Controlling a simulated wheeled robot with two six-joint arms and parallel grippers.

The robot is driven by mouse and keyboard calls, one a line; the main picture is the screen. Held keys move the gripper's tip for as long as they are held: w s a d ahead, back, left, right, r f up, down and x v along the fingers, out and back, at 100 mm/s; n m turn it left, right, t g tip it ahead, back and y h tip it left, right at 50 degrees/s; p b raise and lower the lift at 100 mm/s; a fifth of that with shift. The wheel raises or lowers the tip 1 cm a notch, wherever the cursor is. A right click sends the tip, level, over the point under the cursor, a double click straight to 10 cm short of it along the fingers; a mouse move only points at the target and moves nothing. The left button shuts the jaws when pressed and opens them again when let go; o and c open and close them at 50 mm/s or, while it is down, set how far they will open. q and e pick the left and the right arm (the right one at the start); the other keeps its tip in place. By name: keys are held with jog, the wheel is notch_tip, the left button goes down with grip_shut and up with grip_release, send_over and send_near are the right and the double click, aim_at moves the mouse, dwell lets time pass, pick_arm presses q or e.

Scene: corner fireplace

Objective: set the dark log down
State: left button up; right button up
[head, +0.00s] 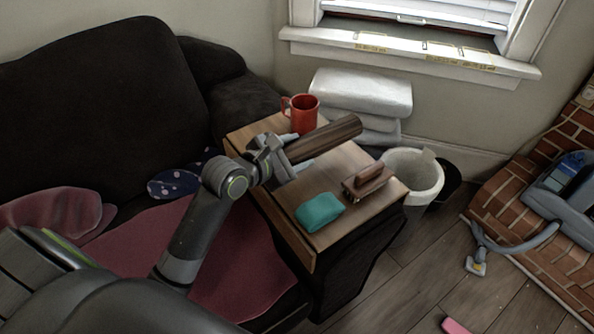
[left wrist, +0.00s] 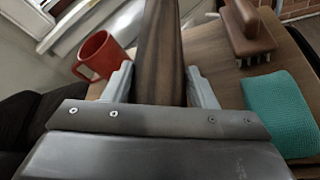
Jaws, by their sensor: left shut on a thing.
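The dark log (head: 325,138) is a brown cylinder over the wooden top of the sofa arm (head: 336,228). My left gripper (head: 288,160) is shut on the log near its lower left end. In the left wrist view the log (left wrist: 159,50) runs up and away between the two fingers (left wrist: 160,88). In the head view its far end points right, towards the white stack. I cannot tell whether the log touches the wooden top or is just above it. My right gripper is not in view.
A red mug (head: 302,114) stands behind the log. A teal cloth-like block (head: 320,212) and a brown brush (head: 367,181) lie in front. A white bin (head: 413,174) and white stack (head: 361,92) stand beyond. Bare wood shows between log and brush.

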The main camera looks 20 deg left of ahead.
pick_arm(q)
notch_tip(320, 180, down, 5)
jog(key=shift+r+b, duration=0.2)
jog(key=shift+b, duration=0.85)
jog(key=shift+f, duration=0.25)
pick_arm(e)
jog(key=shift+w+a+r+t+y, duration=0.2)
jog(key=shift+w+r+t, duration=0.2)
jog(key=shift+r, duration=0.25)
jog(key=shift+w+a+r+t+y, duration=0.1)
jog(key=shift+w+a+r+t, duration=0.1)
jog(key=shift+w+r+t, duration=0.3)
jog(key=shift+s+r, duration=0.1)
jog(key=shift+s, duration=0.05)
pick_arm(q)
jog(key=o, duration=1.3)
jog(key=shift+f, duration=0.15)
